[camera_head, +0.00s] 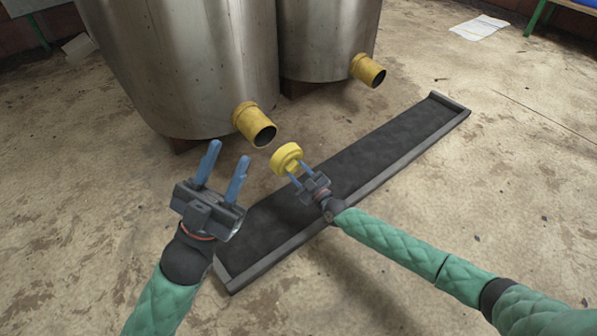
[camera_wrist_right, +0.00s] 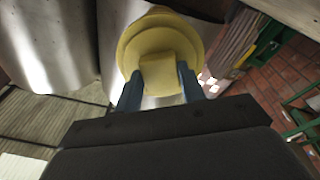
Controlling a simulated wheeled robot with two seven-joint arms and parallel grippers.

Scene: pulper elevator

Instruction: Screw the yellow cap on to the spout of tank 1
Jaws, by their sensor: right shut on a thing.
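The yellow cap (camera_head: 286,158) is held by its square knob in my right gripper (camera_head: 298,179), which is shut on it. In the right wrist view the cap (camera_wrist_right: 160,42) fills the top middle between the blue fingers of the gripper (camera_wrist_right: 160,88). The cap is in front of and a little to the right of the yellow spout (camera_head: 256,125) on the left steel tank (camera_head: 195,65), apart from it in the head view. That spout's dark opening faces the cap's side. My left gripper (camera_head: 223,170) is open and empty, left of the cap and below the spout.
A second steel tank (camera_head: 325,40) stands to the right with its own open yellow spout (camera_head: 368,70). A long dark tray with a grey rim (camera_head: 405,148) lies on the floor below the grippers. Paper (camera_head: 480,27) lies at the back right. The concrete floor on the right is largely clear.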

